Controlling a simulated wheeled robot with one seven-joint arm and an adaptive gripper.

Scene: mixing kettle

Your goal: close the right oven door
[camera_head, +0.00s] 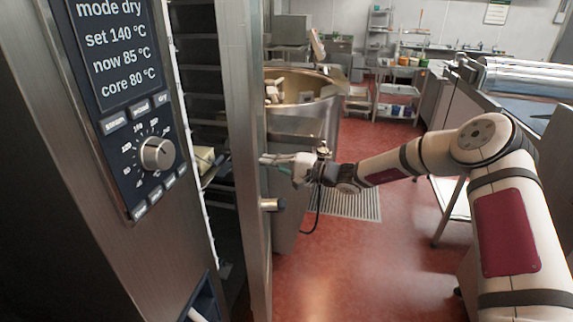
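The oven door (250,120) stands ajar as a tall steel panel seen nearly edge-on, to the right of the oven opening. A short round door handle (272,204) sticks out from its right side. Through the gap I see the dark oven interior with rack shelves (197,70) and a pale item (205,158) on a shelf. My gripper (265,160) points left at the outer side of the door, above the handle. Its fingertips are at or very near the door; I cannot tell whether they touch. The finger spacing is unclear, and I see nothing held.
The oven control panel (140,110) with display and knob fills the left. A large round kettle (318,88) stands behind the door. A floor grate (350,204) lies beyond the gripper. A steel worktable (450,200) is at right. Red floor (350,265) is clear in front.

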